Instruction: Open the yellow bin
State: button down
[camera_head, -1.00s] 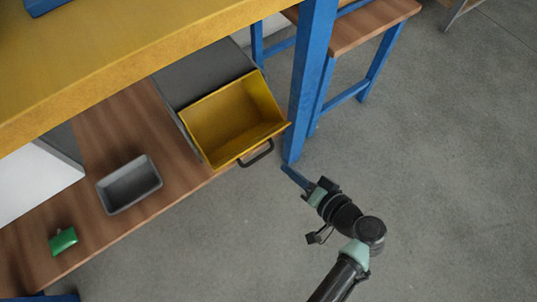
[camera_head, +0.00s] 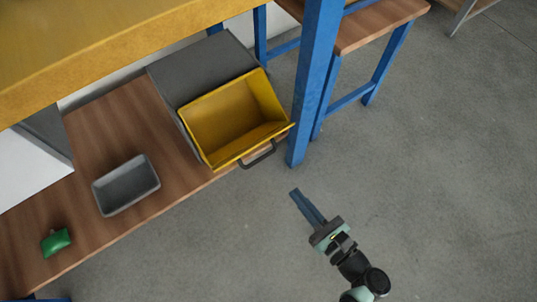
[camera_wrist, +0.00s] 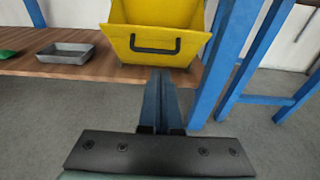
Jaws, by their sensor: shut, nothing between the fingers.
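The yellow bin (camera_head: 232,122) sits in a grey housing (camera_head: 203,68) on the wooden lower shelf, tilted out so its empty inside shows. Its dark handle (camera_head: 259,155) is on the front face, towards the shelf's front edge. In the wrist view the yellow bin (camera_wrist: 160,34) is ahead, with its handle (camera_wrist: 155,44) above the fingertips. My gripper (camera_head: 296,193) is shut and empty over the floor, in front of the bin and apart from the handle. It also shows in the wrist view (camera_wrist: 160,75).
A blue post (camera_head: 311,85) stands just right of the bin. A grey tray (camera_head: 126,185) and a green object (camera_head: 56,242) lie on the wooden shelf (camera_head: 100,125) to the left. A yellow top (camera_head: 120,45) overhangs the shelf. The floor (camera_head: 440,180) at right is clear.

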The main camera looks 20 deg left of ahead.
aim_at(259, 145)
jog(key=r+b+x, duration=0.1)
jog(key=b+x, duration=0.1)
jog(key=x, duration=0.2)
jog(key=r+b+x, duration=0.1)
jog(key=x, duration=0.3)
jog(key=r+b+x, duration=0.1)
jog(key=b+x, duration=0.1)
jog(key=x, duration=0.2)
jog(key=shift+w+a+f+b, duration=0.1)
jog(key=shift+w+a+b, duration=0.15)
jog(key=shift+a+b, duration=0.05)
jog(key=shift+p, duration=0.3)
